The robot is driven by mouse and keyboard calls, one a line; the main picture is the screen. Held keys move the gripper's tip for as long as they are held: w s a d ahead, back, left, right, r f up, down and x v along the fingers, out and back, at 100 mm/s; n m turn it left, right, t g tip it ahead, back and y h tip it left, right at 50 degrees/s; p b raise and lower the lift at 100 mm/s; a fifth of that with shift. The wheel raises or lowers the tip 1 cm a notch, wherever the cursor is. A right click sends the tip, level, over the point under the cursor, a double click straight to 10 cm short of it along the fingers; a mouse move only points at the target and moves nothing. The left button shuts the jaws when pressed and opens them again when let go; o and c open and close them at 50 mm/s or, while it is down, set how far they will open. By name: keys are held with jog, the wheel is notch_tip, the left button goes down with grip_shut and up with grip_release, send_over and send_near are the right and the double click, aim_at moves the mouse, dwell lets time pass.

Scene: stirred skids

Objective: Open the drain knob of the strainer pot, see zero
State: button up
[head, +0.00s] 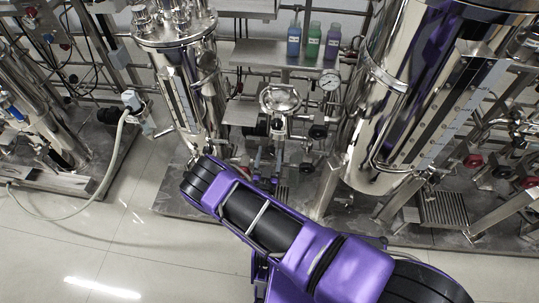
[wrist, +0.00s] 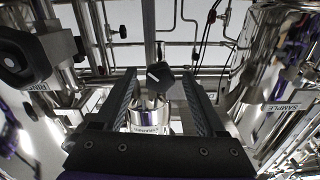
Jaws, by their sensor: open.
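In the wrist view a black knob (wrist: 161,75) with a white pointer line sits on top of a small steel pot (wrist: 140,117). A white label (wrist: 150,129) on the pot is too small to read surely. The pointer line is slanted across the knob. My gripper (wrist: 159,82) is open, with one dark finger on each side of the knob in the picture. A gap shows between the knob and the left finger; I cannot tell whether the right finger touches it. In the head view my purple arm hides the gripper and the pot.
Steel vessels (head: 187,95) (head: 415,60) stand on either side. A black handle (wrist: 28,60) and a SAMPLE tag (wrist: 287,107) flank the fingers. A gauge (head: 330,83) and bottles (head: 313,42) are behind. Pipes crowd the skid; the floor (head: 160,235) at the front left is mostly clear.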

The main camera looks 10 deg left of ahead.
grip_shut()
dwell(0.3)
jog(key=shift+n, duration=0.3)
jog(key=n, duration=1.1)
jog(key=shift+d+n, duration=0.1)
jog(key=shift+n, duration=0.3)
jog(key=shift+f, duration=0.1)
dwell(0.4)
grip_release()
